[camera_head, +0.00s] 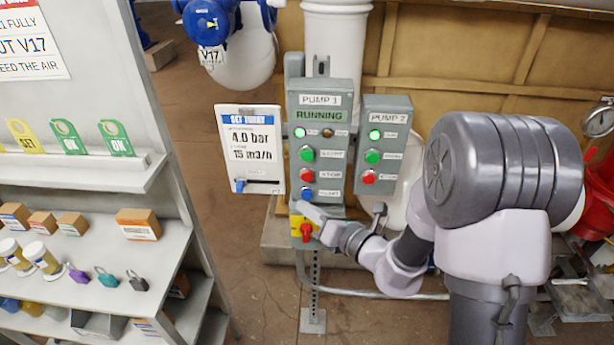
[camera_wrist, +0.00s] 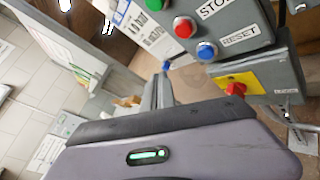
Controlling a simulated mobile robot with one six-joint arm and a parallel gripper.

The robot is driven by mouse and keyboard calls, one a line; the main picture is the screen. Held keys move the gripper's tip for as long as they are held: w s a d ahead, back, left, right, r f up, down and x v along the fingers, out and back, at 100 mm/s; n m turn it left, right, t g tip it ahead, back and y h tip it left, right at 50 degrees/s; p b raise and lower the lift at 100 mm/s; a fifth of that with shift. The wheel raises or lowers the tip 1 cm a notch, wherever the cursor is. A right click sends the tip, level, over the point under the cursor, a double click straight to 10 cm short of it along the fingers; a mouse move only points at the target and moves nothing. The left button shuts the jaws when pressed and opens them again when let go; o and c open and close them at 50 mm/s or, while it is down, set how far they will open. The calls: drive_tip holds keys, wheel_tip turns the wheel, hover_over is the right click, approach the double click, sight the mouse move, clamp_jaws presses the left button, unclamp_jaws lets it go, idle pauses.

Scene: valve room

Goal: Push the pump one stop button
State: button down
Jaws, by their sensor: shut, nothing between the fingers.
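The pump 1 panel (camera_head: 326,104) is a grey box reading RUNNING, with a lit green lamp. Its red stop button (camera_head: 307,175) sits between a green start button (camera_head: 307,153) above and a blue reset button (camera_head: 307,194) below. The red stop button also shows in the wrist view (camera_wrist: 184,27), labelled STOP, beside the blue button (camera_wrist: 207,50). My gripper (camera_head: 301,207) is shut and empty, low in front of the panel, below the stop button. In the wrist view its fingers (camera_wrist: 159,80) appear apart from the stop button.
The pump 2 panel (camera_head: 386,112) with its own red button (camera_head: 369,177) is at the right. A red switch on a yellow plate (camera_head: 306,230) is below pump 1. A setpoint card (camera_head: 248,135) hangs at the left. A shelf (camera_head: 150,250) with boxes and padlocks fills the left side.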

sight(310, 184)
drive_tip(key=w+p, duration=0.1)
drive_tip(key=w, duration=0.6)
drive_tip(key=shift+w+d+p, duration=0.1)
drive_tip(key=shift+w+p, duration=0.05)
drive_tip(key=shift+p, duration=0.2)
idle(1.6)
drive_tip(key=shift+w, duration=0.3)
drive_tip(key=shift+w, duration=0.45)
idle(0.5)
drive_tip(key=shift+s, duration=0.85)
drive_tip(key=s, duration=0.5)
drive_tip(key=shift+b, duration=0.4)
